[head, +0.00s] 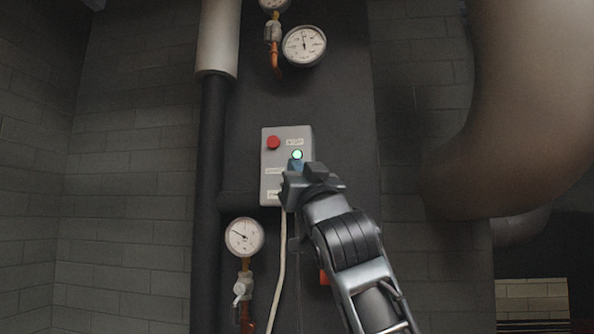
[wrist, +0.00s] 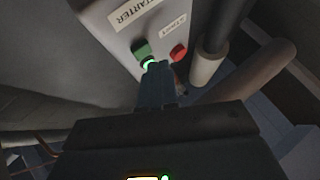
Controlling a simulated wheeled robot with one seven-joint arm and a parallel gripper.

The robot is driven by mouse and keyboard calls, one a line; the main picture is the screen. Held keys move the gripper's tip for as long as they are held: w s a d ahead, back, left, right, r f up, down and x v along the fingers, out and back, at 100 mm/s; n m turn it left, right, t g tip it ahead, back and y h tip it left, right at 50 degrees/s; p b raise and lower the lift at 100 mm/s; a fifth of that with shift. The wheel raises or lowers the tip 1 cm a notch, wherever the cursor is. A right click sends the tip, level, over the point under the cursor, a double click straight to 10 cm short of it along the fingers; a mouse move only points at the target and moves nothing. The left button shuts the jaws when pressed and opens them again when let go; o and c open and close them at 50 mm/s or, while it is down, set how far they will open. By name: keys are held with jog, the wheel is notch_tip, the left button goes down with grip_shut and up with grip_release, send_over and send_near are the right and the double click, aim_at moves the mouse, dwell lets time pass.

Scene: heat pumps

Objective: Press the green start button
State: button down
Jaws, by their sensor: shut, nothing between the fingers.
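The grey starter box (head: 270,184) is on the dark panel in the head view; its face with the STARTER label shows in the wrist view (wrist: 112,40). The green button (wrist: 141,47) is at the left of that face in the wrist view. A lit green lamp (head: 297,155) glows beside it, also in the wrist view (wrist: 149,64). My gripper (head: 296,168) is shut and empty, in front of the box just below the lamp. In the wrist view its fingertips (wrist: 155,68) overlap the lamp's edge beside the green button. Whether they touch anything is unclear.
A red button (head: 273,142) sits at the box's upper left. Gauges are above (head: 304,45) and below (head: 244,237). A dark vertical pipe (head: 213,170) runs left of the box, and a thick pipe (head: 520,110) bends at right. A pale cable (head: 281,265) hangs below the box.

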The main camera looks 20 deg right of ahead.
jog(key=shift+a, duration=0.1)
jog(key=shift+s+a, duration=0.45)
jog(key=shift+s, duration=0.25)
jog(key=shift+s+a, duration=0.4)
jog(key=shift+s, duration=0.3)
jog(key=shift+s+a, duration=0.45)
jog(key=shift+s, duration=0.25)
